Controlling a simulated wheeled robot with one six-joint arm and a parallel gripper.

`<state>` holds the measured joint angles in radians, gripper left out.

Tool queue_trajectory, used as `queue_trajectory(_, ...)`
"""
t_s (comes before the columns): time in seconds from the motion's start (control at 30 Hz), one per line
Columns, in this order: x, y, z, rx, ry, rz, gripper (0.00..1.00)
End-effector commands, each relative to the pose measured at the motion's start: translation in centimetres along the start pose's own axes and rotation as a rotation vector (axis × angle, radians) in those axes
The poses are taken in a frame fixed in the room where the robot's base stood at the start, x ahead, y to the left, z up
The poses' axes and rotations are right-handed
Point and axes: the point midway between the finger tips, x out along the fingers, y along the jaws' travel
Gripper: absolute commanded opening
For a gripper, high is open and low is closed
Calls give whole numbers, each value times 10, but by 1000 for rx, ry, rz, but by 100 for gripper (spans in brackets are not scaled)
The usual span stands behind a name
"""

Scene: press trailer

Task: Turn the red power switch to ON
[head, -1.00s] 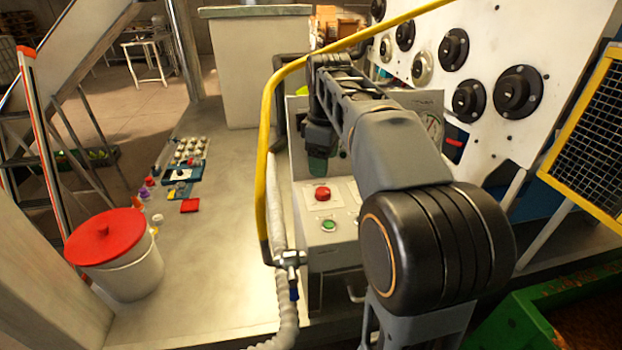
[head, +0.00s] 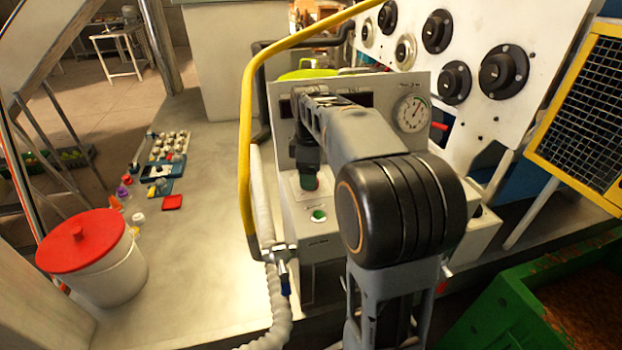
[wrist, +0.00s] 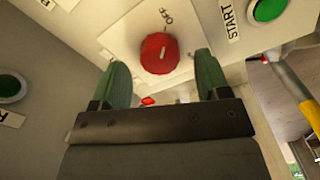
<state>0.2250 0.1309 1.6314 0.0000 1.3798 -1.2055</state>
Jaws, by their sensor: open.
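The red power switch (wrist: 158,55) is a round knob on a pale plate, with the word OFF printed above it in the wrist view. A short white mark on the knob points roughly toward OFF. My gripper (wrist: 161,68) is open, its two green fingers on either side of the knob's lower part with nothing held. I cannot tell whether the fingertips touch the knob or plate. In the head view my gripper (head: 306,182) is over the control box (head: 335,222) and largely hides the switch.
A green START button (wrist: 268,8) is near the switch, and another green button (wrist: 10,88) is at the left. A yellow rail (head: 247,130) and a pale hose (head: 266,210) run left of the box. A gauge (head: 411,114) is behind the arm.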

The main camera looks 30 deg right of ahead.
Motion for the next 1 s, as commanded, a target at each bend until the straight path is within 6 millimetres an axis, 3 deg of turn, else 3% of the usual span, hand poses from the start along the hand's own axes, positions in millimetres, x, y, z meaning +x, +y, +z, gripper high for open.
queue_trajectory(0.2, 15, 0, 1, 2, 0, 0, 69)
queue_trajectory(0.57, 17, 0, 1, 3, 0, 0, 68)
queue_trajectory(1.0, 17, 0, 1, 2, 0, 0, 26)
